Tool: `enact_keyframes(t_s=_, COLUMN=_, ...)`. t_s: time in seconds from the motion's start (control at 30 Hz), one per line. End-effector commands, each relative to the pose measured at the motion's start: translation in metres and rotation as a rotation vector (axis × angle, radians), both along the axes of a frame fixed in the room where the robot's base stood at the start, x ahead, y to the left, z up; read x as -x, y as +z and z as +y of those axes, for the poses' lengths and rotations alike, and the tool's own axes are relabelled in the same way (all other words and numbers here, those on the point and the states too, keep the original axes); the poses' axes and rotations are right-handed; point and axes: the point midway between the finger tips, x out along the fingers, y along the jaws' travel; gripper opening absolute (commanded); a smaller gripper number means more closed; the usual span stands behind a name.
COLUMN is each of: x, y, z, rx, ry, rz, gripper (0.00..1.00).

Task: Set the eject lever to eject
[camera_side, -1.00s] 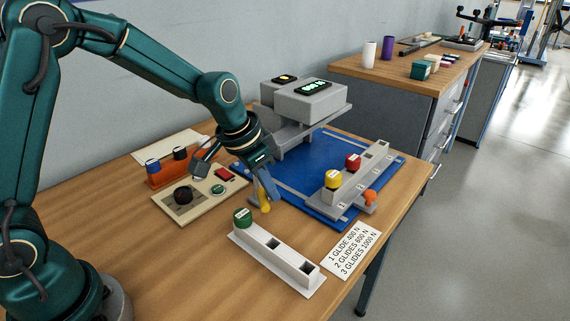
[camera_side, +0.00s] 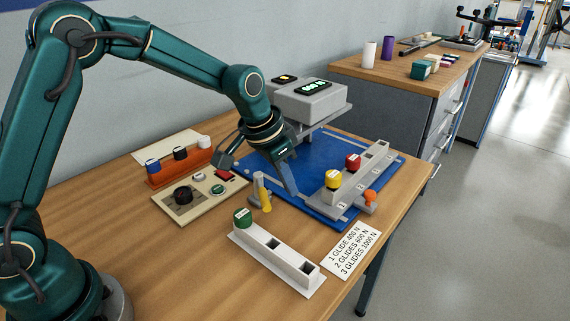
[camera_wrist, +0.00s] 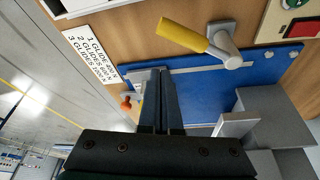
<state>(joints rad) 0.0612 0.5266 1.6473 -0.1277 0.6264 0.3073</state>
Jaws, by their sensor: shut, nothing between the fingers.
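A lever with a yellow handle (camera_side: 266,204) and a grey post (camera_side: 259,184) stands at the left edge of the blue plate (camera_side: 262,160). Its handle points down toward the front in the side view. In the wrist view the yellow handle (camera_wrist: 184,35) reaches left from its grey mount (camera_wrist: 224,42). My gripper (camera_side: 294,192) is shut and empty, low over the blue plate, to the right of the lever and apart from it. Its closed fingers (camera_wrist: 161,76) show in the wrist view. I cannot read any eject marking on the lever.
A control panel (camera_side: 166,205) and an orange rack (camera_side: 157,180) stand to the left. A grey rail (camera_side: 359,172) with yellow and red glides and an orange knob (camera_side: 370,197) lies right. A white holder (camera_side: 251,246) with a green glide is in front. A grey press head (camera_side: 317,104) stands behind.

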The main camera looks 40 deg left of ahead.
Motion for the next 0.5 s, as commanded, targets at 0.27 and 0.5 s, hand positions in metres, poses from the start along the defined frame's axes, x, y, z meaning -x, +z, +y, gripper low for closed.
enact_keyframes(t_s=0.27, x=0.007, y=0.041, z=0.006, rx=-0.001, ry=0.002, rz=-0.006, gripper=0.00)
enact_keyframes(t_s=0.5, x=0.019, y=0.080, z=0.015, rx=-0.001, ry=0.002, rz=-0.005, gripper=0.00)
